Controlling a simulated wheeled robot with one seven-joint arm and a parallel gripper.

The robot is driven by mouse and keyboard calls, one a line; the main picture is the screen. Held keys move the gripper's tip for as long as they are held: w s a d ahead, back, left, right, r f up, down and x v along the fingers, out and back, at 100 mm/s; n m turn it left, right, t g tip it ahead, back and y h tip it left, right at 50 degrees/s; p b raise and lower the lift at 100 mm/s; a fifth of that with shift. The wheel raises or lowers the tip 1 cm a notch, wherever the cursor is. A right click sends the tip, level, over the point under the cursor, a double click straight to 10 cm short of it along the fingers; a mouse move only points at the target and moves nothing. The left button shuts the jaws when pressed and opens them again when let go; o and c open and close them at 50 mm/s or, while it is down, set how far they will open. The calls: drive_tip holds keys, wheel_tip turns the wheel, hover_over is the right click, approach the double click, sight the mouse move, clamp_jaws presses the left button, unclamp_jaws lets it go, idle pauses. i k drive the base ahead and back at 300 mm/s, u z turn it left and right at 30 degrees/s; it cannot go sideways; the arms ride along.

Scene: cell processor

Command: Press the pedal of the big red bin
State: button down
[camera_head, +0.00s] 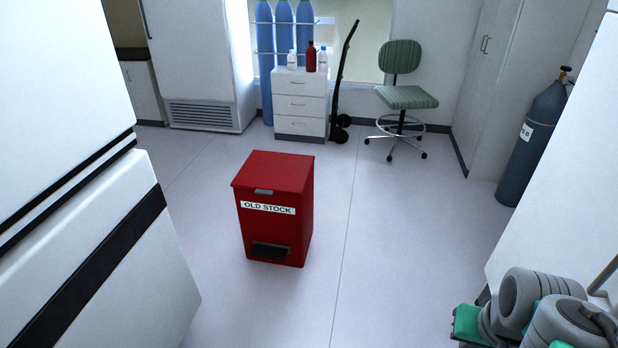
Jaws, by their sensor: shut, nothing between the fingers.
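The big red bin (276,222) stands upright on the open floor near the middle of the view. Its front bears a white label reading "OLD STOCK" and a small grey handle at the lid's front edge. Its lid (275,169) is shut. The dark pedal (270,251) sits low on the bin's front, facing me, with nothing touching it. Grey and green links of my arm show at the lower right corner, well apart from the bin. I cannot make out my gripper among them.
A large white unit with black bands (80,220) fills the left. A white drawer cabinet (299,103), a hand truck (343,85) and a green chair (405,97) stand behind the bin. A dark gas cylinder (530,145) stands at right. Floor around the bin is clear.

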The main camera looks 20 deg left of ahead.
sight(258, 250)
drive_tip(key=u, duration=0.35)
drive_tip(key=i, duration=1.85)
drive_tip(key=u, duration=1.55)
drive_tip(key=i, duration=1)
drive_tip(key=u, duration=1.45)
drive_tip(key=i, duration=0.5)
drive_tip(key=u, duration=0.25)
